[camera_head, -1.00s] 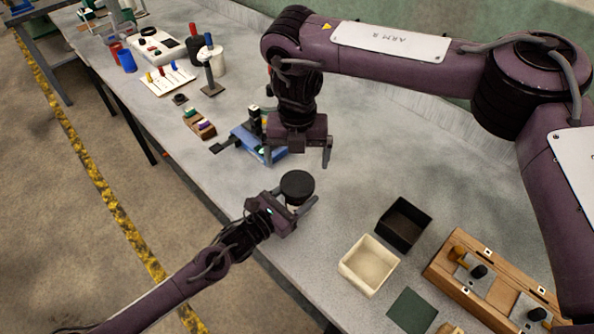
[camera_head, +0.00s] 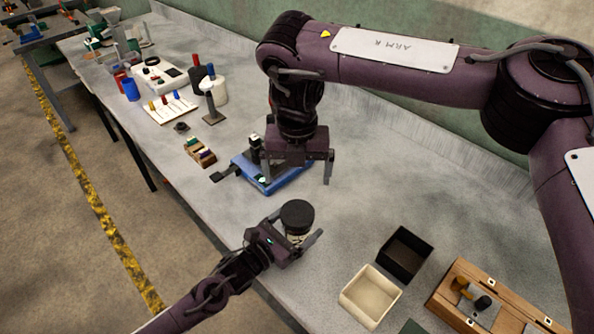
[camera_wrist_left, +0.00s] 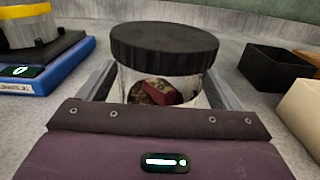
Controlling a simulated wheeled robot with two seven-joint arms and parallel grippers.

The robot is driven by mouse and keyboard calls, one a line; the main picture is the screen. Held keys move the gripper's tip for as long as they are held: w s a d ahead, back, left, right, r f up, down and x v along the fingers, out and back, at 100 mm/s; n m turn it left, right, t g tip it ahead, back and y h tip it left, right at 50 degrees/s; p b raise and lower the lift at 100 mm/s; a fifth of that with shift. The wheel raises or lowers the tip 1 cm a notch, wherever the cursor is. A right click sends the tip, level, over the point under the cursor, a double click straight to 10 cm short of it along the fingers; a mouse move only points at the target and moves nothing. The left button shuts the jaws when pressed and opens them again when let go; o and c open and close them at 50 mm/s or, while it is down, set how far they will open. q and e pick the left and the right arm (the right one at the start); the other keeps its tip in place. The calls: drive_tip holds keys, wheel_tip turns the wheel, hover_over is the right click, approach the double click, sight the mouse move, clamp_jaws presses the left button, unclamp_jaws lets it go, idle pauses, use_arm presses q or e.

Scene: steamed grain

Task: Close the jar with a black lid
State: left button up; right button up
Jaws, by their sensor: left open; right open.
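The clear jar (camera_wrist_left: 150,92) stands on the table with the black lid (camera_wrist_left: 163,46) on its top; the lid looks level in the left wrist view. Dark and reddish pieces show inside the jar. In the head view the black lid (camera_head: 297,214) hides most of the jar. My left gripper (camera_head: 297,240) is open, with its fingers on either side of the jar below the lid. My right gripper (camera_head: 300,170) is open and empty, above the table beside a blue device (camera_head: 284,182).
A black box (camera_head: 403,254) and a cream box (camera_head: 370,294) stand to the right of the jar. A wooden rack (camera_head: 462,290) is farther right. Bottles and small blocks stand at the far left. The table between the jar and the back wall is clear.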

sight(287, 233)
use_arm(q)
drive_tip(key=b+v, duration=0.2)
drive_tip(key=v, duration=0.5)
drive_tip(key=shift+s+a, duration=0.3)
drive_tip(key=shift+a, duration=0.05)
